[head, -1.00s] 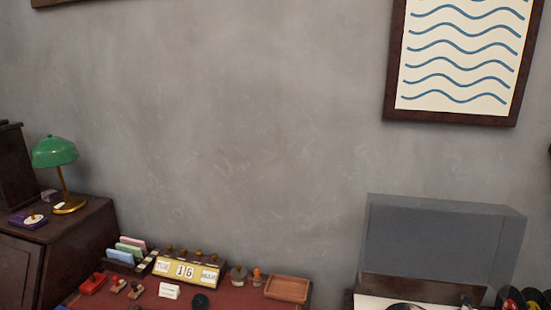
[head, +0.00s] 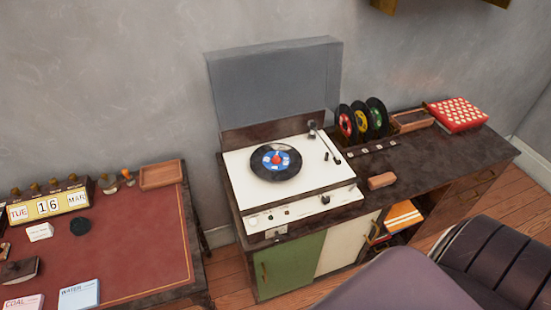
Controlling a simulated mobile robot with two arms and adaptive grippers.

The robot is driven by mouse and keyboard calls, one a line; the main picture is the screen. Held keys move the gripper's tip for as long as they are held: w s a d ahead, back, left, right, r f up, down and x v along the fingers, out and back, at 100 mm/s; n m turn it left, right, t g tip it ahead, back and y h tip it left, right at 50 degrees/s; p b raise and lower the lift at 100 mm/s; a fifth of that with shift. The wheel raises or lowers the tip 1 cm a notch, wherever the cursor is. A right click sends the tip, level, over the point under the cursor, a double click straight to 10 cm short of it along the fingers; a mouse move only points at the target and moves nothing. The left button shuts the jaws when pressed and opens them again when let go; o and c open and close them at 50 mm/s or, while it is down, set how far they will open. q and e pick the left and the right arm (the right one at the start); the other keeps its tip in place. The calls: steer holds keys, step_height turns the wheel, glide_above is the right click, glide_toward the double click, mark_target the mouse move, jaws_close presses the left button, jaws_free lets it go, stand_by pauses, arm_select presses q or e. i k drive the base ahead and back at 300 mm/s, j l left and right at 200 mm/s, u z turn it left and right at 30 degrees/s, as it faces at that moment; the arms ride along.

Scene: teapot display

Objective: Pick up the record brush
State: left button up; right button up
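A small brown block, which looks like the record brush (head: 381,181), lies on the dark top of the record cabinet (head: 420,166) near its front edge, just right of the turntable. The turntable (head: 240,187) is white, with its grey lid raised and a black record with a blue label (head: 276,161) on its platter. Neither of my grippers is in view.
Several upright records (head: 361,121), a wooden tray (head: 412,121) and a red patterned box (head: 457,114) stand behind and right of the block. A dark armchair (head: 495,262) stands in front at right. A desk (head: 140,235) with a calendar (head: 48,206) is at left.

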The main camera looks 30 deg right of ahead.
mark_target(387, 178)
steer(key=l+z, duration=0.1)
steer(key=z, duration=1.85)
steer(key=i+l, duration=0.1)
